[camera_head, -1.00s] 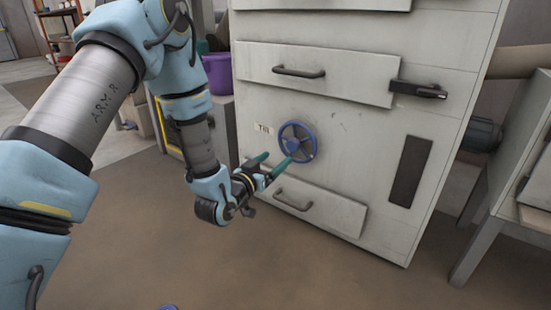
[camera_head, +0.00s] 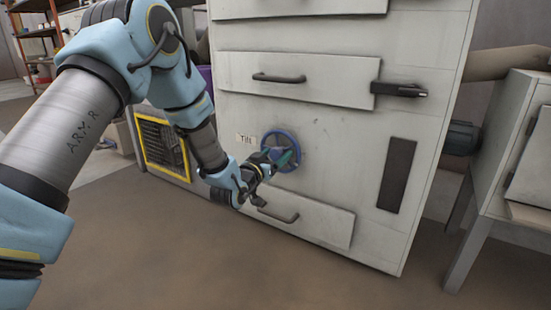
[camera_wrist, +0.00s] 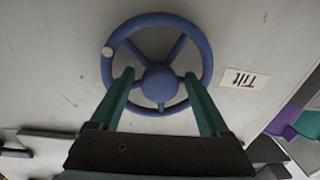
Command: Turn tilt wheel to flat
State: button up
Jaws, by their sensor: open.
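The blue tilt wheel (camera_head: 281,151) is on the front of the pale grey cabinet, right of a "Tilt" label (camera_head: 246,139). In the wrist view the wheel (camera_wrist: 157,82) shows its rim, spokes, round hub and a pale dot on the left of the rim. The label (camera_wrist: 244,79) appears upside down there. My gripper (camera_head: 281,160) is at the wheel with its teal fingers apart. In the wrist view my gripper (camera_wrist: 160,77) has one finger on each side of the hub, overlapping the lower rim. I cannot tell whether the fingers touch the wheel.
The cabinet (camera_head: 340,130) has a handled drawer panel (camera_head: 320,88) above the wheel and a lower panel (camera_head: 325,222) below it. A black latch (camera_head: 400,90) sticks out at upper right. A grey metal stand (camera_head: 510,180) is at the right. The floor in front is clear.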

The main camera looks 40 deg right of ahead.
grip_shut()
dwell(0.7)
